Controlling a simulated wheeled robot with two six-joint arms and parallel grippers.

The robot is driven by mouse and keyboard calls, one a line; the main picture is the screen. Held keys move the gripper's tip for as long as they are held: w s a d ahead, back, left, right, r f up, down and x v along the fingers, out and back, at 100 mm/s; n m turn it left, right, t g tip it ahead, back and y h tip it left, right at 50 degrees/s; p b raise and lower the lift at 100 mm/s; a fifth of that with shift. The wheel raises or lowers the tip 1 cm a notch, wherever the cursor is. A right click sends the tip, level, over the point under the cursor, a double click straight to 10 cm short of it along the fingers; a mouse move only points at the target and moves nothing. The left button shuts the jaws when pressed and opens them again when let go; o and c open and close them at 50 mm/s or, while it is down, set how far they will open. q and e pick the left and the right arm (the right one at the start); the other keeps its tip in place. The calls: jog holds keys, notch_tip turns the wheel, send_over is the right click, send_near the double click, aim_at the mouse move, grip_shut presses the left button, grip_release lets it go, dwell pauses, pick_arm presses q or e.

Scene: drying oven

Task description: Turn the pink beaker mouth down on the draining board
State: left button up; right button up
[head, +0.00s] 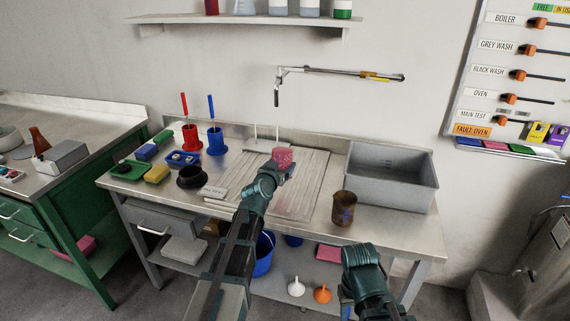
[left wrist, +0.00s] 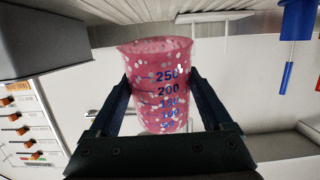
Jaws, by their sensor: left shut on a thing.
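The pink beaker (head: 283,156) is speckled with white and carries blue volume marks. My left gripper (head: 279,168) is shut on its sides, above the back part of the pale ribbed draining board (head: 308,190). In the left wrist view the beaker (left wrist: 158,85) sits between both fingers. That view is upside down, as the hanging brush handles and inverted wall panel show, so the beaker's wide mouth faces down. I cannot tell whether its rim touches the board. My right arm (head: 365,262) is low at the front right, its fingers not clearly seen.
A brown beaker (head: 343,208) stands right of the board, before the grey basin (head: 392,178). A black bowl (head: 191,177) and red and blue brush pots (head: 215,142) stand left. The board's front is clear.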

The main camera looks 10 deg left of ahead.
pick_arm(q)
jog(key=shift+f, duration=0.2)
pick_arm(e)
jog(key=shift+f, duration=0.15)
pick_arm(q)
jog(key=shift+f+b, duration=2.55)
jog(key=shift+b, duration=0.15)
pick_arm(e)
jog(key=shift+f, duration=2.6)
pick_arm(q)
jog(key=shift+f, duration=0.3)
pick_arm(e)
jog(key=shift+f, duration=0.25)
pick_arm(q)
jog(key=o, duration=1.3)
jog(key=shift+c, duration=0.2)
jog(key=shift+s, duration=0.1)
